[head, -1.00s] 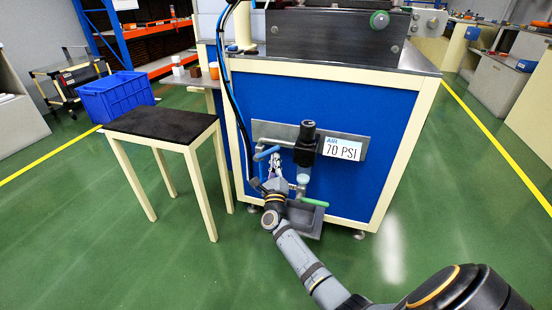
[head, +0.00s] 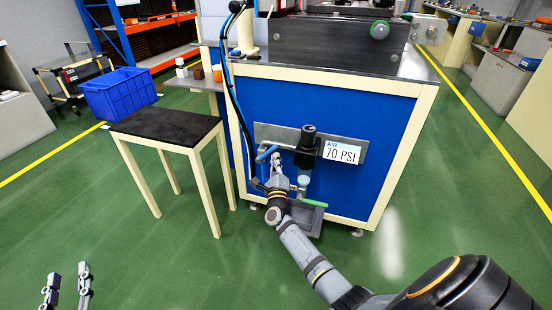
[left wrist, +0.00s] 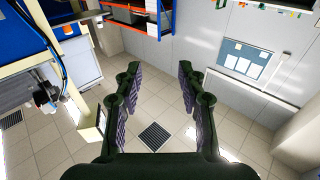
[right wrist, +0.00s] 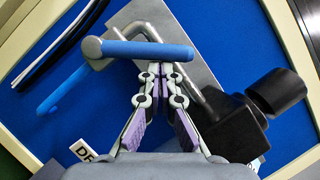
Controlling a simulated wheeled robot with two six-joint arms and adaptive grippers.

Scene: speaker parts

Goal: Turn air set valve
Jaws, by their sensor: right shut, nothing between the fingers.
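The air set (head: 307,148) is mounted on a grey plate on the blue machine front, with a black regulator. A blue valve handle (head: 267,153) is at its left; in the right wrist view the blue handle (right wrist: 150,50) lies across the top. My right gripper (head: 277,164) is at the handle; in the right wrist view its fingertips (right wrist: 160,70) are together just below the handle, with nothing between them. Whether they touch it, I cannot tell. My left gripper (head: 66,285) is over the floor at lower left, open and empty, also in the left wrist view (left wrist: 159,72).
A "70 PSI" sign (head: 342,152) is right of the regulator. A green handle (head: 314,203) is below it. Black and blue hoses (head: 235,100) run down the left edge. A dark-topped stool (head: 165,125) and blue crate (head: 120,95) stand left. Green floor in front is free.

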